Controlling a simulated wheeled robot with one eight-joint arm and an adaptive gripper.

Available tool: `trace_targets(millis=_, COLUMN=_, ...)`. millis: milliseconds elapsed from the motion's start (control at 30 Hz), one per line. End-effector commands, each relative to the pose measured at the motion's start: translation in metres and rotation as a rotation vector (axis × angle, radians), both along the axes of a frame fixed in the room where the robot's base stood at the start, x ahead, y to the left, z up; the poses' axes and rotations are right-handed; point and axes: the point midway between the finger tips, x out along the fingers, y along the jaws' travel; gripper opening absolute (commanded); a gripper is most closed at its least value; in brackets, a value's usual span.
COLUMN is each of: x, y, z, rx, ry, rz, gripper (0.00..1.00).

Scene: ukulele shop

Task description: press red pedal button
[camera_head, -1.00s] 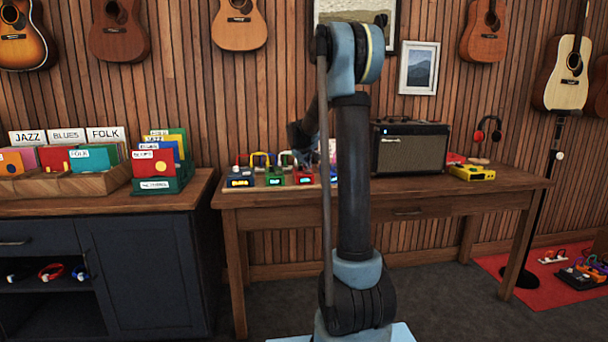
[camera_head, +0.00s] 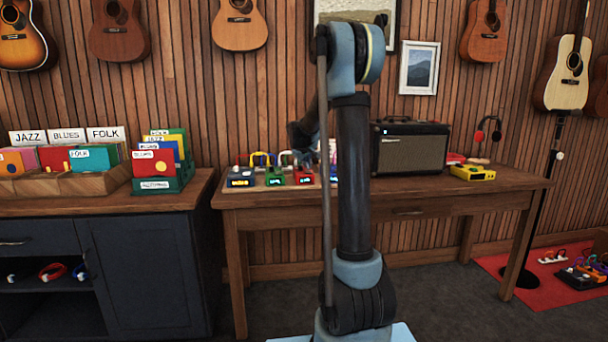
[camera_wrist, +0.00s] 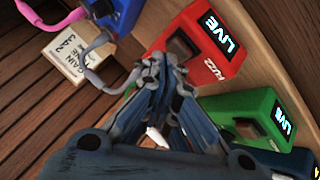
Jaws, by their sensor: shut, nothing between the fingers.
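The red pedal (camera_head: 303,178) stands in the row of pedals on the wooden table. In the wrist view the red pedal (camera_wrist: 219,62) has a lit LIVE display, the word FUZZ and a dark recess on its top. My gripper (camera_wrist: 162,62) is shut and empty, with its fingertips beside the dark recess at the near-left part of the red pedal. I cannot tell whether they touch it. In the head view my gripper is small and partly hidden by my arm.
A green pedal (camera_wrist: 262,118) is close beside the red one. A blue pedal (camera_wrist: 118,14) with pink and grey cables stands on the other side. A white label block (camera_wrist: 72,57) lies near. An amplifier (camera_head: 409,148) and a yellow pedal (camera_head: 472,173) stand farther right.

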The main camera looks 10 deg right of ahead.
Motion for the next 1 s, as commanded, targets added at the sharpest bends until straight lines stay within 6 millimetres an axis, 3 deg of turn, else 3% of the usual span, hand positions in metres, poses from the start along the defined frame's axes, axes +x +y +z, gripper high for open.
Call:
trace_targets(millis=533, x=0.000, y=0.000, z=0.011, rx=0.000, ry=0.000, rz=0.000, gripper=0.00)
trace_targets(millis=1000, x=0.000, y=0.000, z=0.048, rx=0.000, ry=0.000, rz=0.000, gripper=0.00)
